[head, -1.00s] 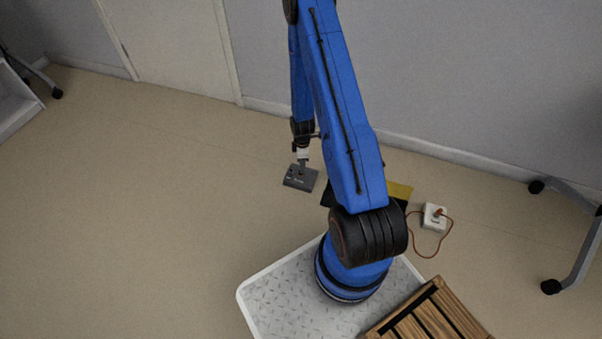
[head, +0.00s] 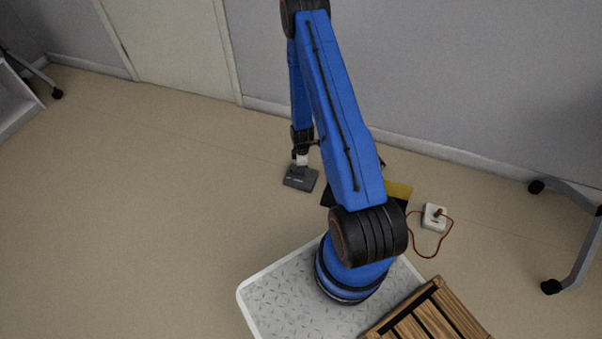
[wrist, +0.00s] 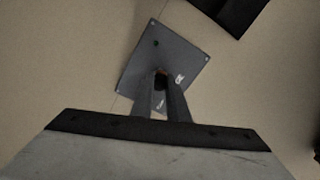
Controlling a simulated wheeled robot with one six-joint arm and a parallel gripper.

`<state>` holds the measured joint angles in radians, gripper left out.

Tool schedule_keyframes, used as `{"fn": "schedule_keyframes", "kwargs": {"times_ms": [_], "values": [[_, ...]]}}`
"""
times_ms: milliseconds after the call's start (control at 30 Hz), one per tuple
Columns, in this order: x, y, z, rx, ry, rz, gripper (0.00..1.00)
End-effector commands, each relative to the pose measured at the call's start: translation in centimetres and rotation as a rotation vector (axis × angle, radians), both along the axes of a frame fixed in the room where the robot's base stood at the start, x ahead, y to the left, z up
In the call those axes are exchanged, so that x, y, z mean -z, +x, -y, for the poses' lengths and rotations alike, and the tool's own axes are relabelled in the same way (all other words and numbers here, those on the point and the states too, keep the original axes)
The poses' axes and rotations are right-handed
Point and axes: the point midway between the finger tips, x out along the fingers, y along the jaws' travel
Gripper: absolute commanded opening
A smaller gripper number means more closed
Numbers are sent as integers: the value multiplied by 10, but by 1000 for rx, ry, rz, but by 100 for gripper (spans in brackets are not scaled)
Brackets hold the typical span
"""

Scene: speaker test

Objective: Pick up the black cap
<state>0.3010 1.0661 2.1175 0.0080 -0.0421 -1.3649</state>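A grey box (head: 300,179) lies on the floor left of my arm in the head view. It also shows in the wrist view (wrist: 167,52), with a green spot and a small white label on top. A small dark piece (wrist: 161,79), likely the black cap, shows on the box between my fingertips; its shape is mostly hidden. My gripper (wrist: 161,90) is over the near part of the box, its two fingers apart on either side of this piece. I cannot see clear contact. In the head view my gripper (head: 302,164) is small and low at the box.
A black and yellow object (head: 399,191) lies partly behind my arm. A wooden crate (head: 427,312) stands at front right. Floor left of the grey box is clear.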

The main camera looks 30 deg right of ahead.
Motion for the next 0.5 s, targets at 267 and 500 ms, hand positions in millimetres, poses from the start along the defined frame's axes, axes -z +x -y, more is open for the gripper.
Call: {"fn": "schedule_keyframes", "kwargs": {"times_ms": [267, 500], "values": [[0, 0, 0, 0, 0, 0, 0], [-15, 1, 0, 0, 0, 2, 0]]}}
